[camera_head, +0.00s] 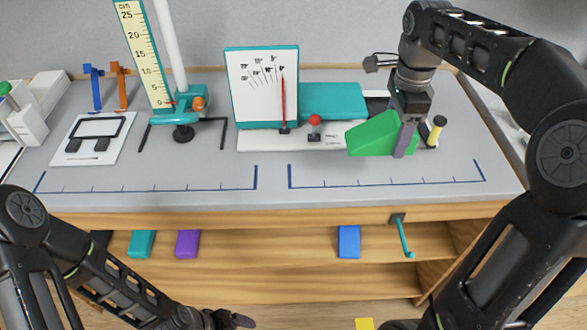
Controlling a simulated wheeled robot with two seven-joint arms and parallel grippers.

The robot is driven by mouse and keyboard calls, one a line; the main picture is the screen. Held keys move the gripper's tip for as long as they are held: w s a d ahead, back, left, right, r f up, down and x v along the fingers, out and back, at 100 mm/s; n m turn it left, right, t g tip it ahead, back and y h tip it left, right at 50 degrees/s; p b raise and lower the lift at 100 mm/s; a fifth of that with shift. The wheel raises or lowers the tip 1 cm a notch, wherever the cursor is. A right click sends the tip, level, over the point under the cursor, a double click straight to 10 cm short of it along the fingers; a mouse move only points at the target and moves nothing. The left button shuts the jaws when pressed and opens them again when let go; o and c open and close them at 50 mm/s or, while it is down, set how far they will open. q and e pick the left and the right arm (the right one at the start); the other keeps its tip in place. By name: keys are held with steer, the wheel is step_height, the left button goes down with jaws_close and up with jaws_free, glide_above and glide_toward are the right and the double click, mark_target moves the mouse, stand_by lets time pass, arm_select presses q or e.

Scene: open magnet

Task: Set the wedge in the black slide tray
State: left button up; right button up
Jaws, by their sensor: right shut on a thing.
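A green wedge (378,135) is in my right gripper (404,140), above the white base strip at the back right of the bench. The gripper's finger lies across the wedge's right part, and the other finger is hidden. A dark, flat piece (377,104) shows partly behind the wedge and arm. A black rectangular frame (98,117) lies on a white plate at the left. I cannot tell which of these is the black slide tray. My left gripper (235,320) is low in front of the bench at the bottom edge, its fingers unclear.
A white dial board (262,85) with a red pointer, a red-topped post (315,122) and a yellow-topped post (437,124) stand near the wedge. A tall ruler stand (150,60) is left of centre. The bench front (270,195) is clear. Coloured blocks lie on the shelf below.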

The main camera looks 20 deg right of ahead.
glide_above(382, 175)
steer(key=shift+f, duration=3.15)
steer(key=shift+f, duration=0.1)
step_height(382, 175, down, 3)
steer(key=shift+f+p, duration=0.1)
steer(key=shift+p, duration=0.35)
steer(key=shift+f, duration=0.2)
steer(key=shift+f, duration=0.15)
steer(key=o, duration=1.3)
